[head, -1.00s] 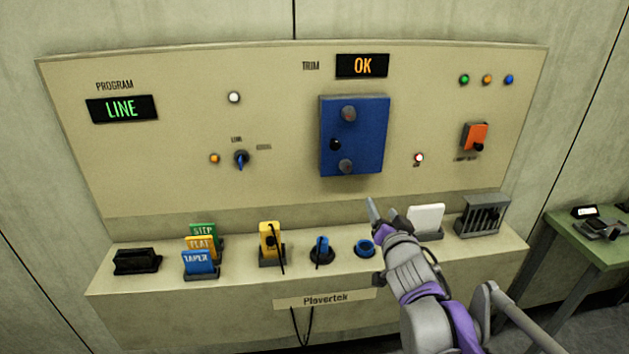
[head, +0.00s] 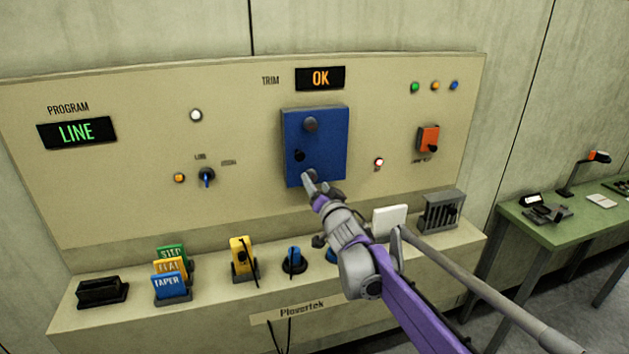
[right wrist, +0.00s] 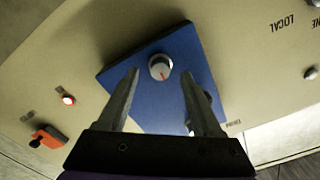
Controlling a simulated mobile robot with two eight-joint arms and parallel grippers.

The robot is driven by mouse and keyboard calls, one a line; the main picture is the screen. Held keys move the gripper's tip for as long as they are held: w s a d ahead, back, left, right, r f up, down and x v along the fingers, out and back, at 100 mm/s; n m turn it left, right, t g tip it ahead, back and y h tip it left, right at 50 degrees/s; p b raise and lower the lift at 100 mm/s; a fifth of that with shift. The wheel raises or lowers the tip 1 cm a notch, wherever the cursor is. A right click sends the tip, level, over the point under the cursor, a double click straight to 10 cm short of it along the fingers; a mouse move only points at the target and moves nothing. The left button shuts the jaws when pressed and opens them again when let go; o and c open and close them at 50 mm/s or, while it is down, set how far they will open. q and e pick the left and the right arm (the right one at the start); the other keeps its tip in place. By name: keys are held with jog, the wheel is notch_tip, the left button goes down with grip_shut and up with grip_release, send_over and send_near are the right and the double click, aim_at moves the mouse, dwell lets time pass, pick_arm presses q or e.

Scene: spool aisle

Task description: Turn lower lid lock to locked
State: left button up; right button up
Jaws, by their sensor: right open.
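The blue lid (head: 330,140) is closed on the upright panel. Its upper lock (head: 311,124) is a round grey knob. A black knob (head: 299,156) sits at the lid's left. My right gripper (head: 310,182) is at the lid's lower edge and covers the lower lock in the head view. The right wrist view, which is upside down, shows the lower lock (right wrist: 160,67) as a pale round knob with a red line, between the open fingertips. Whether the fingers reach around it or stop short, I cannot tell. My left gripper is out of view.
A lit red button (head: 379,162) and an orange switch (head: 428,138) are right of the lid. The ledge below holds coloured cards (head: 171,286), a yellow device (head: 243,258), a blue knob (head: 294,260) and a grey slotted rack (head: 443,210). A green table (head: 560,222) stands right.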

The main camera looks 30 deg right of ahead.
jog(key=shift+x, duration=0.9)
grip_shut()
